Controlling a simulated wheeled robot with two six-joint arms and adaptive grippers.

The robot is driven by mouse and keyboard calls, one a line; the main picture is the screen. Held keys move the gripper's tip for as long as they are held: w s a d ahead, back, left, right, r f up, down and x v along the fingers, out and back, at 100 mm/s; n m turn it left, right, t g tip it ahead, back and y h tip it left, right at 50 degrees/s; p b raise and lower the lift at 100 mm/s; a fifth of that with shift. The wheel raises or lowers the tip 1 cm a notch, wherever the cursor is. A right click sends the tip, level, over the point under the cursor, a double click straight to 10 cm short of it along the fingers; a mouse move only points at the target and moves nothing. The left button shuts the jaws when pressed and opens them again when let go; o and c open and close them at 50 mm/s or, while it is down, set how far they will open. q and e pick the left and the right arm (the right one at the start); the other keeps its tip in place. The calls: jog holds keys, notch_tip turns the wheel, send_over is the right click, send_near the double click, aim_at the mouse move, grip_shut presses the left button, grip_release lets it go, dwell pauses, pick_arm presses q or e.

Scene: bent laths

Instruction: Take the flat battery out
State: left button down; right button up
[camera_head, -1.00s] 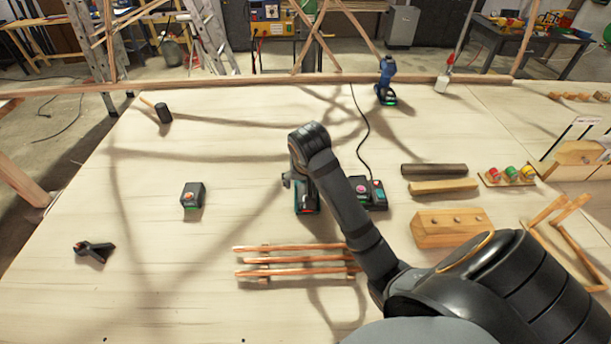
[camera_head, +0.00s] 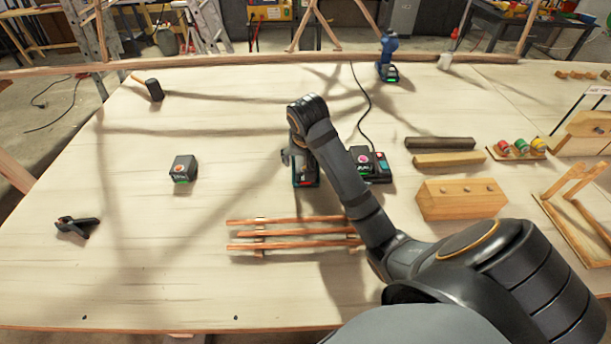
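My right arm reaches in from the right. Its gripper (camera_head: 289,158) points down at a dark tool or battery housing (camera_head: 306,181) with red and teal marks, and the wrist hides most of that thing. I cannot tell whether the fingers touch it or how far they are apart. A dark battery block (camera_head: 183,167) with a green light stands alone to the left. A black charger (camera_head: 379,170) with a cable holds a dark block with a pink-red round mark, just right of my forearm. A blue drill (camera_head: 388,55) with a green-lit base stands at the back. My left gripper is out of view.
Copper-coloured laths (camera_head: 290,233) lie on supports in front. A black clamp (camera_head: 77,226) and a mallet (camera_head: 154,89) lie at left. Wood blocks (camera_head: 461,198) and a wooden frame (camera_head: 580,220) stand at right.

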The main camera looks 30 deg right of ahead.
aim_at(305, 164)
jog(key=x, duration=0.3)
jog(key=shift+b, duration=0.4)
jog(key=shift+r, duration=0.15)
jog(key=shift+c, duration=0.9)
jog(key=c, duration=1.2)
jog(key=shift+c, duration=0.9)
jog(key=shift+r, duration=0.1)
